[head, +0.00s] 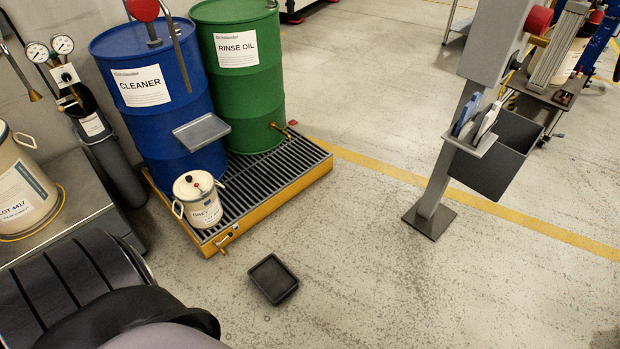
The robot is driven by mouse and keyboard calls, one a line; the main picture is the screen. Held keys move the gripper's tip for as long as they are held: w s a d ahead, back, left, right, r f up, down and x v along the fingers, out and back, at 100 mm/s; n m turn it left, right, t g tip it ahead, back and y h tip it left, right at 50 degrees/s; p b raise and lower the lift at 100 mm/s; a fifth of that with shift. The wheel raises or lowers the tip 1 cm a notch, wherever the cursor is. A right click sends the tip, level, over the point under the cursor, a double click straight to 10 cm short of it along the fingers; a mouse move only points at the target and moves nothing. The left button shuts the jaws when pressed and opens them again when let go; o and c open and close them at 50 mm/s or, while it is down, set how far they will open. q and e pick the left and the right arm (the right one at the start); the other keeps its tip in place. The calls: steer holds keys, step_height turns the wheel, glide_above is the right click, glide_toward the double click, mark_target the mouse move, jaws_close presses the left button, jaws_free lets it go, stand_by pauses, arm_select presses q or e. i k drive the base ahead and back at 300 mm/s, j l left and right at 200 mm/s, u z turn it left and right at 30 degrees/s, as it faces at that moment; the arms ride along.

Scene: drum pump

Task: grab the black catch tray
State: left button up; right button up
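The black catch tray (273,279) is a small, shallow rectangular tray. It lies flat on the concrete floor, a little in front of the yellow spill pallet and apart from it. It looks empty, and its whole outline is visible. Neither of my grippers shows in the head view. A large dark rounded shape fills the lower left corner, left of the tray and not touching it.
A blue CLEANER drum (155,100), a green RINSE OIL drum (244,75) and a small cream can (199,205) stand on the yellow grated pallet (275,205). A grey post (432,200) carries a bin (497,158) at right. Floor around the tray is clear.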

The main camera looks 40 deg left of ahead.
mark_target(270, 275)
steer(key=i+l+u, duration=0.2)
steer(key=i, duration=0.2)
steer(key=i+u, duration=0.2)
steer(key=i, duration=0.25)
